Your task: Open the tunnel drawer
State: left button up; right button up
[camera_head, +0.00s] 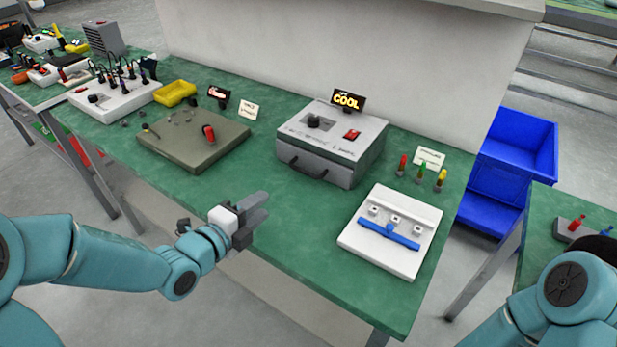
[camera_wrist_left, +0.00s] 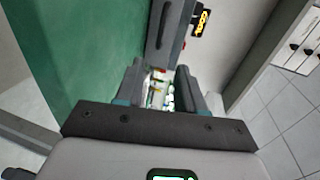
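The tunnel box (camera_head: 335,135) is a grey-white unit on the green table, with a dark knob and a red switch on top. Its drawer front (camera_head: 318,172) carries a black bar handle (camera_head: 308,168) and looks shut. A "COOL" display (camera_head: 347,100) stands behind it. My left gripper (camera_head: 263,205) is near the table's front edge, left of and in front of the drawer, apart from the handle. In the left wrist view its fingers (camera_wrist_left: 162,88) are spread with nothing between them. The box (camera_wrist_left: 172,32) shows beyond them. My right gripper is out of view.
A white fixture with a blue bar (camera_head: 380,255) lies right of the box. Red, green and yellow pegs (camera_head: 421,170) stand behind it. Bare table lies before the drawer.

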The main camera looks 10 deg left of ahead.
aim_at(304, 173)
pick_arm(q)
jog(key=shift+w+d, duration=0.1)
jog(key=shift+w, duration=0.45)
jog(key=p+x, duration=0.1)
jog(key=x, duration=1.4)
jog(key=shift+r+p, duration=0.1)
jog(key=shift+p, duration=0.3)
grip_shut()
